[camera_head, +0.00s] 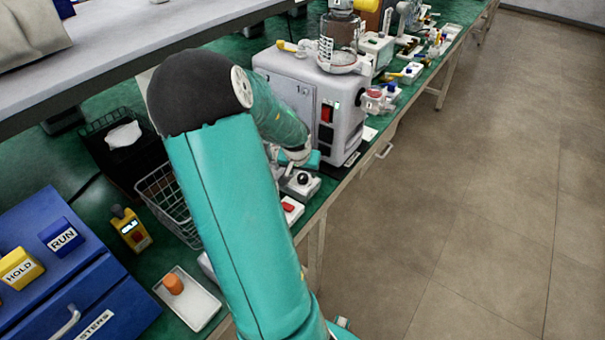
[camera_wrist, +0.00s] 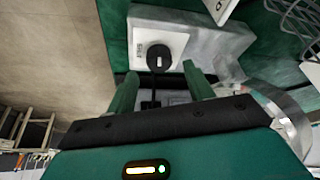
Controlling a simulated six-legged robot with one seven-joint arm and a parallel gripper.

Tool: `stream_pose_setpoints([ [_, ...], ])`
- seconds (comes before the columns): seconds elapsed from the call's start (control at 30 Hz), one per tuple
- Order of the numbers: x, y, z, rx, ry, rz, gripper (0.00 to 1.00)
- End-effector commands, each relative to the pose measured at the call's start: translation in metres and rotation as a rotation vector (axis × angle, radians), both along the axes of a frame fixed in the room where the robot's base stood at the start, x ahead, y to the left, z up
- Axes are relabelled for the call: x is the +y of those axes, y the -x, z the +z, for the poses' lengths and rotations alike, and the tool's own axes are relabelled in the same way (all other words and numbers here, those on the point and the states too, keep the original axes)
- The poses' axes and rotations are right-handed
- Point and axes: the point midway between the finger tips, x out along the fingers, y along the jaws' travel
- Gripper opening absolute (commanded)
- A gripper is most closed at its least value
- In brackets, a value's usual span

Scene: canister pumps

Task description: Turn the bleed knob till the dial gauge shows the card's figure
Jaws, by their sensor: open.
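A black round knob (camera_head: 303,178) with a pale mark sits on a small grey-white box at the bench's front edge. In the wrist view the knob (camera_wrist: 158,57) lies just beyond my fingertips, with its mark pointing toward my gripper. My gripper (camera_wrist: 157,80) is open, with its two green fingers apart and nothing seen between them. In the head view my gripper (camera_head: 301,157) is partly hidden by my arm, close to the knob box. I cannot make out a dial gauge reading or a card's figure in either view.
A grey pump cabinet (camera_head: 283,72) with a glass canister (camera_head: 339,38) stands behind the knob box. A small box with a red switch (camera_head: 289,206) is in front. A wire basket (camera_head: 168,203) and white tray (camera_head: 188,300) are left. Open floor (camera_head: 470,180) lies right.

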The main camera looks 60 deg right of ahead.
Motion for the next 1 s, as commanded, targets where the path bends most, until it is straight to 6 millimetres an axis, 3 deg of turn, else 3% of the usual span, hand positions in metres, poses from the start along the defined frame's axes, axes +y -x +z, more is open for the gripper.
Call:
stream_pose_setpoints([
  [0.2, -0.009, -0.002, -0.021, 0.0, 0.0, -0.001, 0.52],
  [0.5, -0.01, -0.003, -0.024, 0.0, 0.0, 0.001, 0.52],
  [0.53, -0.01, -0.003, -0.024, 0.0, 0.0, 0.001, 0.5],
  [0.77, -0.01, -0.003, -0.024, 0.0, 0.0, 0.001, 0.07],
  [1.0, -0.01, -0.002, -0.024, -0.003, -0.002, 0.027, 0.07],
])
